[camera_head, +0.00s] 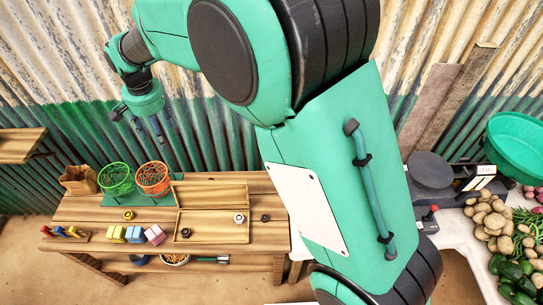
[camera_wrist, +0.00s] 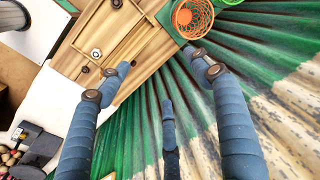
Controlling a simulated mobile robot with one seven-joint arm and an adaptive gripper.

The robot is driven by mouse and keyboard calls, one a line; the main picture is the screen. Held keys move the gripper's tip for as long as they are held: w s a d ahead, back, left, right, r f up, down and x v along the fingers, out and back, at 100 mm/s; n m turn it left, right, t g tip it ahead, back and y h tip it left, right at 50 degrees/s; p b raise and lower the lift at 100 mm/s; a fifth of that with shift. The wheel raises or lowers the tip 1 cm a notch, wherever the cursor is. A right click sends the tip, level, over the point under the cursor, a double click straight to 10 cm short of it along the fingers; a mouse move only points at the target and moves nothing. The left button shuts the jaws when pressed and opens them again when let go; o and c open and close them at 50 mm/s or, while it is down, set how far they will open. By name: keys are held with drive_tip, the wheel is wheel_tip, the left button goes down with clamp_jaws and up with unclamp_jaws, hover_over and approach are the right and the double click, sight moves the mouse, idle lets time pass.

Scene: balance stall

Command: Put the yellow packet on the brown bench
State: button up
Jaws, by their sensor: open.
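My gripper (camera_head: 140,124) is open and empty, raised well above and behind the bench, near the corrugated wall. In the wrist view its spread fingers (camera_wrist: 161,62) have nothing between them; the bench (camera_wrist: 150,82) shows beyond them, and the yellow packet is not visible there.
Green (camera_head: 115,180) and orange (camera_head: 153,178) baskets stand at the bench's back. A shallow wooden tray (camera_head: 212,210) lies right of them. A paper bag (camera_head: 79,180) is at the back left. A vegetable counter (camera_head: 470,262) is at right. My arm hides the middle.

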drive_tip(key=s+d+r+t, duration=0.1)
drive_tip(key=s+d+r, duration=0.35)
drive_tip(key=d, duration=0.75)
drive_tip(key=s+d+r, duration=0.1)
drive_tip(key=d+r, duration=0.6)
drive_tip(key=d, duration=0.4)
drive_tip(key=s+d+r+t, duration=0.15)
drive_tip(key=d+r, duration=0.35)
drive_tip(key=d, duration=0.7)
drive_tip(key=s+d+f+t+h, duration=0.1)
drive_tip(key=s+d+f, duration=0.1)
drive_tip(key=s+d, duration=1.7)
drive_tip(key=s, duration=0.3)
drive_tip(key=shift+d+f+t, duration=0.2)
drive_tip(key=shift+d+t, duration=0.05)
drive_tip(key=shift+t, duration=0.1)
drive_tip(key=shift+f, duration=0.1)
drive_tip(key=shift+f+b, duration=0.7)
drive_tip(key=shift+b, duration=0.1)
